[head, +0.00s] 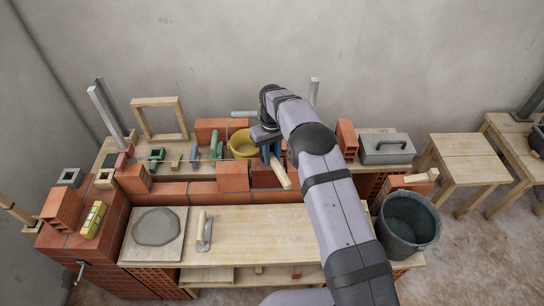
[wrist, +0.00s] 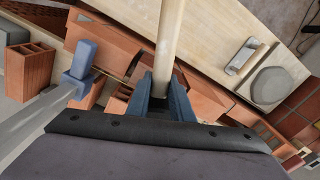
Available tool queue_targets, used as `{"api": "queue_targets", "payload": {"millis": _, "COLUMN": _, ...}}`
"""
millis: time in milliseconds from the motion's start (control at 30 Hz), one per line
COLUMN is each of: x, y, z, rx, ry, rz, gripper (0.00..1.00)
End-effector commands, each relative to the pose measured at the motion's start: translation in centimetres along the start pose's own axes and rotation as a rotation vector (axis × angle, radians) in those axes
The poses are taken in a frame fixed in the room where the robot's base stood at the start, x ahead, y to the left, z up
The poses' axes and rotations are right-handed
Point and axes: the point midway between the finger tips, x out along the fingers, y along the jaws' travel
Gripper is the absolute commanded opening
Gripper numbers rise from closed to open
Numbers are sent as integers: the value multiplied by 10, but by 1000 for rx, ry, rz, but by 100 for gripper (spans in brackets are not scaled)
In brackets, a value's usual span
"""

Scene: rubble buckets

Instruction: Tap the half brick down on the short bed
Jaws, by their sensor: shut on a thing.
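My gripper (head: 268,158), with blue fingers, is above the low red brick wall behind the bench board. It is shut on a pale wooden handle (head: 281,173), which also shows in the wrist view (wrist: 169,35) running up between the fingers (wrist: 164,100). The rest of that tool is hidden or not clear. A short red brick (head: 232,177) sits raised on the wall just left of the gripper. Another red brick (head: 263,180) is just below the gripper, partly hidden. I cannot tell which is the half brick, and no mortar bed shows clearly.
A grey mortar heap (head: 157,227) lies on a square board at the left, beside a trowel (head: 204,232). A yellow bucket (head: 241,145) and small tools stand on the shelf behind. A grey toolbox (head: 387,148) and dark bucket (head: 408,222) are at right. The board's middle (head: 260,235) is clear.

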Motion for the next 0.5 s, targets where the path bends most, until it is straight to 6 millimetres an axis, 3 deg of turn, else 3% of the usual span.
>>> {"api": "queue_targets", "payload": {"millis": 500, "x": 32, "y": 0, "z": -1, "rx": 0, "ry": 3, "rz": 0, "gripper": 0}}
